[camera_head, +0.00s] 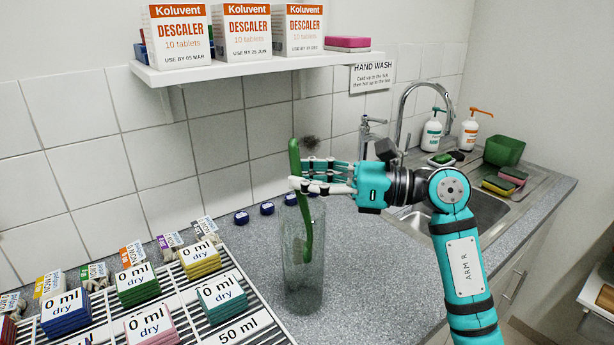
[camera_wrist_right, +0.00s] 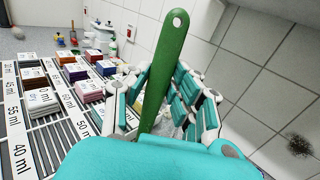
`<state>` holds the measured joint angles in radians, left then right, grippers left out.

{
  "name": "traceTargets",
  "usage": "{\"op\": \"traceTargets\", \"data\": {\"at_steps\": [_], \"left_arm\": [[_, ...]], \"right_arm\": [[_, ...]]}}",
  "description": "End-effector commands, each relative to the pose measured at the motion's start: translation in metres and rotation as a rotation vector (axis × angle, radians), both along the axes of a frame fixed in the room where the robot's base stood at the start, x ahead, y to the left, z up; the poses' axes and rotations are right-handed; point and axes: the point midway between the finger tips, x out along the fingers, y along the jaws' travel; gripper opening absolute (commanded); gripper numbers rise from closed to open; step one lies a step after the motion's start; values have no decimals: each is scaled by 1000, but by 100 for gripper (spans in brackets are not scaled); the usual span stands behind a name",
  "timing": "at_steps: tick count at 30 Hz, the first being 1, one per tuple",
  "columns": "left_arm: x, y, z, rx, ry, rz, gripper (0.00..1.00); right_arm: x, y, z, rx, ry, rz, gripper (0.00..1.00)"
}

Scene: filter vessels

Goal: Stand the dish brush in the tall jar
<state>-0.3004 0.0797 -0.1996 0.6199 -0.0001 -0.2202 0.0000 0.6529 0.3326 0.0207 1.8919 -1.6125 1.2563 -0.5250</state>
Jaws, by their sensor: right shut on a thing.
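The green dish brush (camera_head: 294,155) is gripped by my right gripper (camera_head: 308,175), whose fingers close around its handle. The handle is nearly upright, with its holed end on top; this end also shows in the wrist view (camera_wrist_right: 172,45). The tall clear jar (camera_head: 303,285) stands on the counter directly below the gripper. The brush's lower part shows through the jar's glass and appears to be inside, its lower end above the jar's base. The bristles are not clear. In the wrist view the right gripper (camera_wrist_right: 155,100) hides the jar. My left gripper is not in view.
A rack (camera_head: 258,322) with several stacks of labelled sponges lies left of the jar. Blue caps (camera_head: 267,208) line the counter by the wall. A shelf (camera_head: 250,65) with descaler boxes hangs above. The sink (camera_head: 470,190) is right. Counter right of the jar is clear.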

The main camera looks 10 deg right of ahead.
Motion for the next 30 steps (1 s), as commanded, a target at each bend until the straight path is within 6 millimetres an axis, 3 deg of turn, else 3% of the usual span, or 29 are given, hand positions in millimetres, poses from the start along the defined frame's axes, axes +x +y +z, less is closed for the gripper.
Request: {"op": "traceTargets", "data": {"at_steps": [13,14,19,30], "left_arm": [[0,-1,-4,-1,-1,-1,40],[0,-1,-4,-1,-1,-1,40],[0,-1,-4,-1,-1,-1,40],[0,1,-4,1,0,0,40]], "right_arm": [[0,0,-4,0,-1,0,0],[0,0,-4,0,-1,0,25],[0,0,-4,0,-1,0,47],[-2,-5,-5,-2,0,-2,50]]}}
